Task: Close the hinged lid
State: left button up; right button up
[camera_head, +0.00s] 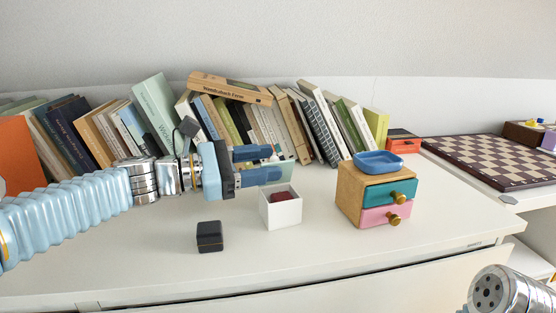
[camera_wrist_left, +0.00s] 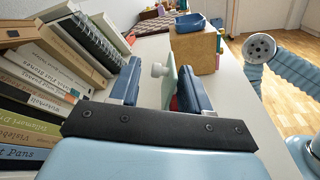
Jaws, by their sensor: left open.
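A small white box (camera_head: 281,210) stands open on the white tabletop, with a dark red thing (camera_head: 282,197) inside. Its pale green lid (camera_head: 287,170) stands up at the back of the box, partly hidden by my left gripper. In the left wrist view the lid (camera_wrist_left: 169,82) shows edge-on with a white knob (camera_wrist_left: 158,70) on its left face. My left gripper (camera_head: 272,164) is open, just above and behind the box. In the left wrist view its fingers (camera_wrist_left: 160,88) lie on either side of the lid and knob; I cannot tell whether they touch. My right gripper is not visible.
A wooden cabinet (camera_head: 348,193) with teal and pink drawers stands right of the box, a blue dish (camera_head: 378,161) on top. A small black box (camera_head: 209,236) sits front left. Books (camera_head: 240,118) line the back. A chessboard (camera_head: 495,160) lies far right.

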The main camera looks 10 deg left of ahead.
aim_at(278, 159)
pick_arm(q)
jog(key=shift+x, duration=1.6)
jog(key=shift+c, duration=0.5)
grip_shut()
jog(key=shift+s, duration=0.1)
